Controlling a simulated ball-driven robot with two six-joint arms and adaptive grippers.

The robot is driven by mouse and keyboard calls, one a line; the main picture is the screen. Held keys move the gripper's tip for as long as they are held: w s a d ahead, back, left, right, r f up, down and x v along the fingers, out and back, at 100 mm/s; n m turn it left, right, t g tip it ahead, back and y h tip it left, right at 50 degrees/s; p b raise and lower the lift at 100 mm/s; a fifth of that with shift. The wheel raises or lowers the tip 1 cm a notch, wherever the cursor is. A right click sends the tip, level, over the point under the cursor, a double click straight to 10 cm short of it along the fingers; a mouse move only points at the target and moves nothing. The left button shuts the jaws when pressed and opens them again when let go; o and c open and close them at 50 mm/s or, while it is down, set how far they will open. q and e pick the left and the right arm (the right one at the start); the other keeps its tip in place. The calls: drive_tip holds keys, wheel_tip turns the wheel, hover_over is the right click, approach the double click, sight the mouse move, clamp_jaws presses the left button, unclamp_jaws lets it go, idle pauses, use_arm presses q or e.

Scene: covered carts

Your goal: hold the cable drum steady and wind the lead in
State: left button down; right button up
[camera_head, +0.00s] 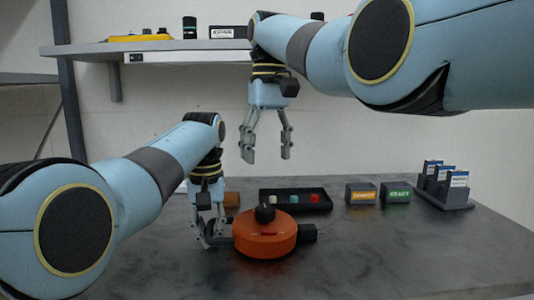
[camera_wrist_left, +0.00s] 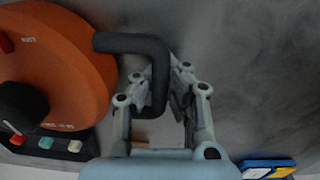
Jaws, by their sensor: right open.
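The orange cable drum (camera_head: 265,241) lies flat on the dark table with a black knob (camera_head: 265,212) on top and a black stub (camera_head: 308,233) on its right. It fills the left of the left wrist view (camera_wrist_left: 60,65). A bent black handle (camera_wrist_left: 130,43) comes from the drum's side. My left gripper (camera_head: 212,236) is low beside the drum; its fingers (camera_wrist_left: 162,85) are closed in on either side of the handle's bar. My right gripper (camera_head: 267,156) is open and empty, above and behind the drum. I cannot make out a loose lead.
Behind the drum stand a brown block (camera_head: 232,199), a black tray (camera_head: 275,208) with coloured pieces, an orange-labelled box (camera_head: 361,194), a green-labelled box (camera_head: 396,193) and a rack (camera_head: 447,198) of blue-white cards. A shelf (camera_head: 170,46) runs above. The table's front right is clear.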

use_arm(q)
drive_tip(key=c, duration=1.4)
unclamp_jaws()
